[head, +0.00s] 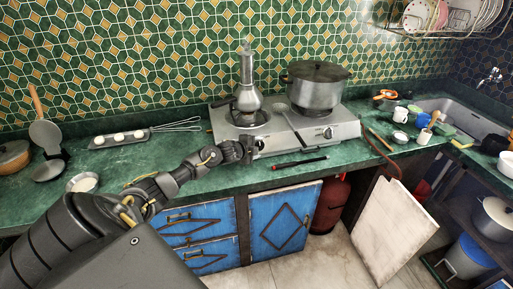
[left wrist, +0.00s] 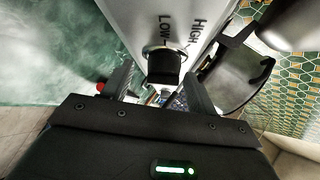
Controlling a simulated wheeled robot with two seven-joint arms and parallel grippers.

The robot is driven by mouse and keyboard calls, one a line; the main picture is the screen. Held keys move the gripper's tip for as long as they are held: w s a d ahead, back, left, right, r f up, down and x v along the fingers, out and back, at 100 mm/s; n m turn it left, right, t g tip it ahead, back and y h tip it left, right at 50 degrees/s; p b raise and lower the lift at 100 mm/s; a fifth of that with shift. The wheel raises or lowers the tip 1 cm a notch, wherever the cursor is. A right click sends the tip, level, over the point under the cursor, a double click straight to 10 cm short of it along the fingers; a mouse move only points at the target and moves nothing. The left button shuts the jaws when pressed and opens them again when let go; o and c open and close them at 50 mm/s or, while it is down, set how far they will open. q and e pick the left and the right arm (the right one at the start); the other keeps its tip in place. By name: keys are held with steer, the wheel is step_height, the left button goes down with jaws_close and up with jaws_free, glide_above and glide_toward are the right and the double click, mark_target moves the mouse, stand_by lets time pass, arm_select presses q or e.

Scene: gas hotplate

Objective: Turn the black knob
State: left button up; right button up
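The black knob (left wrist: 165,66) sits on a round metal collar on the hotplate's pale front panel, between the words LOW and HIGH in the left wrist view. My left gripper (left wrist: 158,78) is open, with one finger on each side of the knob. I see no clear contact between the fingers and the knob. In the head view my left gripper (head: 249,149) is at the left front of the hotplate (head: 293,140) and largely hides this knob. A second dark knob (head: 327,133) shows on the right of the front panel. My right gripper is not in view.
A moka pot (head: 247,100) stands on the left burner and a lidded pot (head: 317,88) on the right one. A black and red stick-like object (head: 299,162) lies on the green counter in front. Blue cabinet doors (head: 286,216) are below.

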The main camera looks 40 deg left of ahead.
arm_select(q)
steer(key=shift+r, duration=0.15)
steer(key=b+v, duration=0.1)
steer(key=v, duration=0.9)
steer(key=shift+s, duration=0.4)
steer(key=shift+r, duration=0.1)
